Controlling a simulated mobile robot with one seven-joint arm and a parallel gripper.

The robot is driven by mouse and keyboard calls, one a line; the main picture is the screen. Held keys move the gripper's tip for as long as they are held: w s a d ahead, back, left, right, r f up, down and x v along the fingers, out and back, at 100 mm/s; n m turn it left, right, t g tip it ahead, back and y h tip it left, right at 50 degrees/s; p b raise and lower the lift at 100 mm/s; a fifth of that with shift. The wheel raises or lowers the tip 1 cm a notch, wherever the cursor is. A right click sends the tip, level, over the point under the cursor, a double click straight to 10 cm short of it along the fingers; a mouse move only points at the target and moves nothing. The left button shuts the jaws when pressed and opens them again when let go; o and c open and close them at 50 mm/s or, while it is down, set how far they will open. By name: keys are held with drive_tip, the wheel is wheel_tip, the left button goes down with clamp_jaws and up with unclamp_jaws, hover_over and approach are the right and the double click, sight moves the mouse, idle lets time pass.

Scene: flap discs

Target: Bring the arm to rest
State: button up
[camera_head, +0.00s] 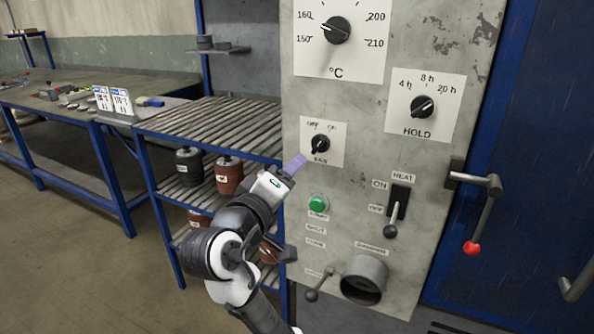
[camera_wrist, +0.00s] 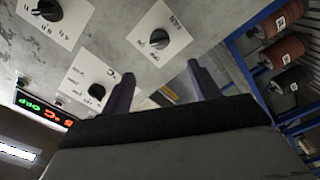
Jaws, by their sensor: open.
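My arm (camera_head: 232,255) reaches up from the bottom of the head view, in front of the grey control panel (camera_head: 360,130). My gripper (camera_head: 294,164) is at the panel's left edge, left of and below the FAN knob (camera_head: 320,143). In the wrist view my gripper (camera_wrist: 160,70) shows two dark fingers spread apart, with nothing held between them. The panel face (camera_wrist: 120,30) with several knobs lies beyond the fingertips. I cannot tell the exact gap between the fingers and the panel.
A rack (camera_head: 150,165) with roller shelves and several pots stands left of the panel. A HEAT switch (camera_head: 397,208), a green button (camera_head: 318,203) and a red-tipped handle (camera_head: 473,247) stick out nearby. A workbench (camera_head: 60,100) is at far left. Floor (camera_head: 70,250) at lower left is clear.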

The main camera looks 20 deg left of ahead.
drive_tip(key=shift+s, duration=0.4)
